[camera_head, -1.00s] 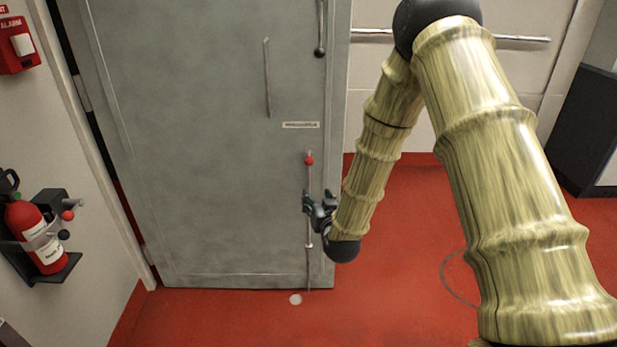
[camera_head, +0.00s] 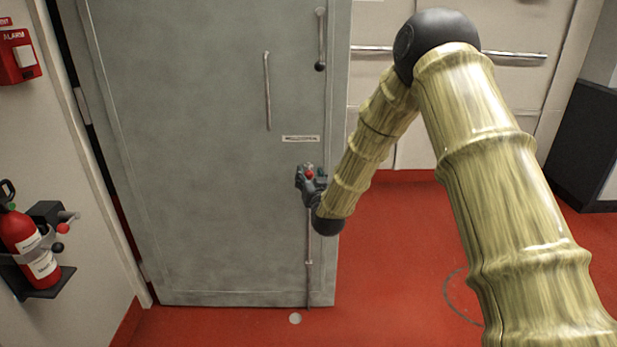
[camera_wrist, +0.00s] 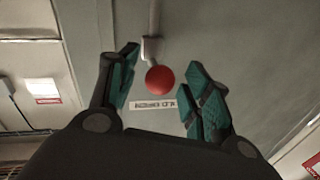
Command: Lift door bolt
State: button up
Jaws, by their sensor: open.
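The door bolt (camera_head: 308,262) is a thin vertical rod low on the grey door (camera_head: 215,210), near its right edge, reaching down to the floor. Its red ball knob (camera_head: 309,174) is at its top end. My gripper (camera_head: 308,180) is at the knob, and its body hides the upper rod in the head view. In the wrist view the red knob (camera_wrist: 160,80) lies between the two open teal-padded fingers (camera_wrist: 166,84). Gaps show on both sides of it, and the rod (camera_wrist: 153,28) runs up from it in that picture. Depth to the knob is unclear.
A door handle (camera_head: 268,92) and an upper bolt with a black knob (camera_head: 320,66) are higher on the door. A fire extinguisher (camera_head: 28,248) and a red alarm box (camera_head: 17,56) are on the left wall. Red floor (camera_head: 390,270) is clear right of the door.

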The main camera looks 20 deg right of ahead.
aim_at(309, 170)
jog(key=shift+w, duration=0.55)
grip_shut()
notch_tip(309, 170, up, 5)
jog(key=shift+d+f+p, duration=0.1)
jog(key=shift+p, duration=1)
jog(key=shift+w, duration=0.1)
grip_release()
jog(key=shift+f, duration=0.15)
